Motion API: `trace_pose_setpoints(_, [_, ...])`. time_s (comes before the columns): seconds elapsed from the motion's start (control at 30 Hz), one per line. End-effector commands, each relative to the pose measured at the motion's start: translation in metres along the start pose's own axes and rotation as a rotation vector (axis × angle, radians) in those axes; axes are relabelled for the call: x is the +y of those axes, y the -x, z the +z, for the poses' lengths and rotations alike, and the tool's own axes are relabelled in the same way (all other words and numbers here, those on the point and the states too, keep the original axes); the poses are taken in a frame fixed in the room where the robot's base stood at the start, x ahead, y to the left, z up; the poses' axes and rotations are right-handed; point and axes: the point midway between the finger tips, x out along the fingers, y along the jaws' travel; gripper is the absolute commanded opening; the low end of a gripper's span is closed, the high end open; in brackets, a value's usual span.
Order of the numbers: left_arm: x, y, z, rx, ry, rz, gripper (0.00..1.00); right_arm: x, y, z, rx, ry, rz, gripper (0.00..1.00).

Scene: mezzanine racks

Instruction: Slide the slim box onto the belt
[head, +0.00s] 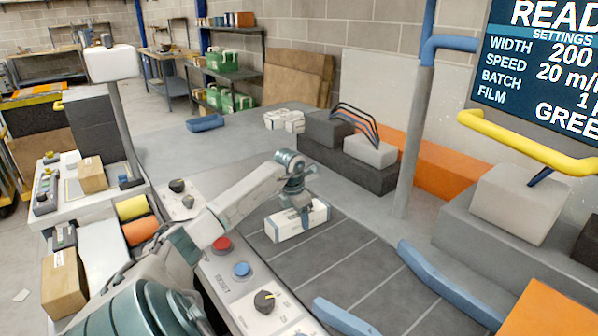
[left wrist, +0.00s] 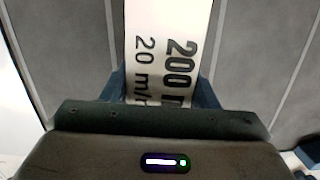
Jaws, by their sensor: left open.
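The slim box (head: 288,228) is white with dark print and lies flat at the far left end of the dark grey, lined belt (head: 355,262). In the left wrist view the box (left wrist: 165,45) runs up from between the fingers, showing "200" and "20 m/" on its top. My left gripper (head: 303,214) is down at the box from above. It is open, with one blue finger on each side of the box in the left wrist view (left wrist: 160,90); contact cannot be told. Part of the box is hidden behind the gripper. My right gripper is not in view.
A control panel with a red button (head: 222,244), a blue button (head: 241,269) and a black knob (head: 264,301) borders the belt's left side. Blue rails (head: 440,285) stand at its right. A grey post (head: 412,150) rises behind. The belt's middle is clear.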

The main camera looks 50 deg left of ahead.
Motion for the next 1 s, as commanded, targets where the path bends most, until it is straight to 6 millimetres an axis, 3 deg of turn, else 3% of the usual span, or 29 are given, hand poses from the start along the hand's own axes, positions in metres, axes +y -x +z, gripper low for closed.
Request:
trace_pose_setpoints(0.03, [0.0, 0.001, 0.0, -0.001, 0.0, 0.001, 0.62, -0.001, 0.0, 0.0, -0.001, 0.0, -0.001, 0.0])
trace_pose_setpoints(0.13, [0.0, 0.001, 0.0, -0.001, 0.0, 0.001, 0.8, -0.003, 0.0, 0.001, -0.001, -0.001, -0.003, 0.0])
trace_pose_setpoints(0.5, [0.0, 0.006, 0.001, -0.002, -0.001, 0.001, 0.8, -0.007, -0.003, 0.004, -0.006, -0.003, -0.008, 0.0])
trace_pose_setpoints(1.0, [0.0, 0.094, 0.001, -0.003, -0.001, 0.002, 0.8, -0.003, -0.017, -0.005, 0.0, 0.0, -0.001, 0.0])
